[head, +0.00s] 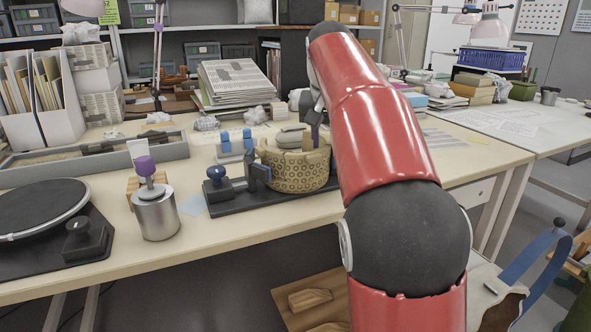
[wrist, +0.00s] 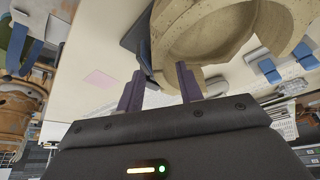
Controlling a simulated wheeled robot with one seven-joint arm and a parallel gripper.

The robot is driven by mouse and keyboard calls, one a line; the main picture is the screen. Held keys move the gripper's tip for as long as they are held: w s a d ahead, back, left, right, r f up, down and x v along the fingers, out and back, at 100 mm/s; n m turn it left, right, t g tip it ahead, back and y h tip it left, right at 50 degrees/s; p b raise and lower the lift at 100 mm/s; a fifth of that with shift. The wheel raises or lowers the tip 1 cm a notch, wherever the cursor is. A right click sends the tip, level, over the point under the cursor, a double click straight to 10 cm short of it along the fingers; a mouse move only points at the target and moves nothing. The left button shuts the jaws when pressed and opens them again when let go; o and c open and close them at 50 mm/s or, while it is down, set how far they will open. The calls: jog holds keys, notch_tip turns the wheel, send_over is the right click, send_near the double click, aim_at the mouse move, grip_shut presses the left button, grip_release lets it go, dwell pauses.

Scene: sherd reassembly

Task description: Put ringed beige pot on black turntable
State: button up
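The ringed beige pot (head: 298,170), patterned with small rings and with a broken, uneven rim, stands on a black base with blue clamp parts in the head view. Its open inside and thick rim (wrist: 165,45) fill the top of the wrist view. The black turntable (head: 38,208) lies empty at the far left of the table. My gripper (wrist: 160,72) has its two purple fingers apart, close at the pot's rim. The right finger overlaps the rim; I cannot tell whether it touches. In the head view my arm hides most of the gripper.
A metal canister with a purple knob (head: 156,208) stands between the turntable and the pot. A grey tray (head: 85,165) lies behind. Blue-topped blocks (head: 236,146) and a paper stack (head: 240,83) are behind the pot.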

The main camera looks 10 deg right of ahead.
grip_shut()
jog(key=shift+r, duration=0.15)
dwell(1.2)
